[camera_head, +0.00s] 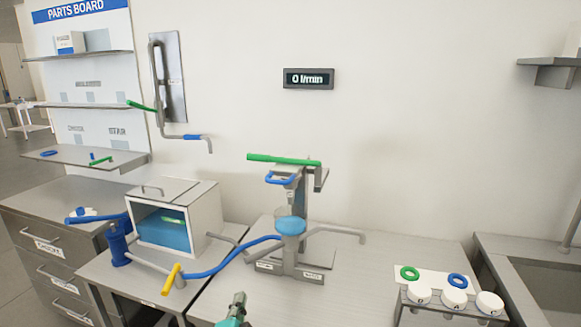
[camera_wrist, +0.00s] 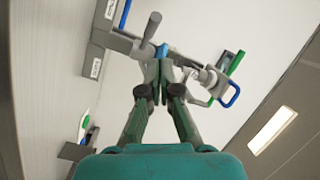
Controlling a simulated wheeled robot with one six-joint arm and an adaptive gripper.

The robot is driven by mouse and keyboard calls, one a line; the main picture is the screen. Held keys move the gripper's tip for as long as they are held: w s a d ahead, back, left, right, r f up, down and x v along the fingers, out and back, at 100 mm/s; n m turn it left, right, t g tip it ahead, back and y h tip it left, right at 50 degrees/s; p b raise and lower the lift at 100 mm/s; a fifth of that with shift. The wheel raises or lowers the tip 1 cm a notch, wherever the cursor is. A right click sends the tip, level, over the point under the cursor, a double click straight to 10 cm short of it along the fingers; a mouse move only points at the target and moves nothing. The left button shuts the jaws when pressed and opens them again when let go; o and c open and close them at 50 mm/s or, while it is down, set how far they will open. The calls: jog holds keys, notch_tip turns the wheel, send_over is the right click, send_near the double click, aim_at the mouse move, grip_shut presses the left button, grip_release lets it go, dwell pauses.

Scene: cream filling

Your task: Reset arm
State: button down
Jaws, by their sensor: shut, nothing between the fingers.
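My gripper (camera_head: 236,305) shows at the bottom edge of the head view, in front of the table and below the cream separator-like machine (camera_head: 302,210). In the wrist view my gripper (camera_wrist: 158,72) has its fingertips together with nothing between them. The machine (camera_wrist: 118,42) appears beyond the fingertips there, with its blue handle (camera_wrist: 232,96) and green lever (camera_wrist: 235,62). In the head view the green lever (camera_head: 284,159) lies level at the machine's top, and the blue bowl (camera_head: 291,225) sits below. Most of my arm is out of the head view.
A blue hose (camera_head: 232,257) runs from the machine to a yellow-handled valve (camera_head: 171,279). A clear-fronted tank (camera_head: 174,229) and blue pump (camera_head: 117,241) stand left. A rack (camera_head: 445,306) with white cups and rings stands right. A wall display (camera_head: 308,78) reads 0 l/min. Bare table lies between the machine and rack.

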jog(key=s+d+f+n+g+y, duration=0.25)
jog(key=s+d+f+n, duration=0.65)
jog(key=s+d+f, duration=1.25)
jog(key=s+d+r+n, duration=0.1)
jog(key=s+d+r, duration=0.15)
jog(key=s, duration=0.65)
jog(key=s+d+r+n, duration=0.1)
jog(key=s+d, duration=0.2)
jog(key=s, duration=0.6)
jog(key=s+d+r+n+h, duration=0.1)
jog(key=s+d+r+h, duration=0.1)
jog(key=s+r, duration=0.7)
jog(key=shift+s+d+n, duration=0.4)
jog(key=shift+s+d, duration=0.5)
jog(key=shift+s, duration=1.15)
jog(key=shift+g+h, duration=0.25)
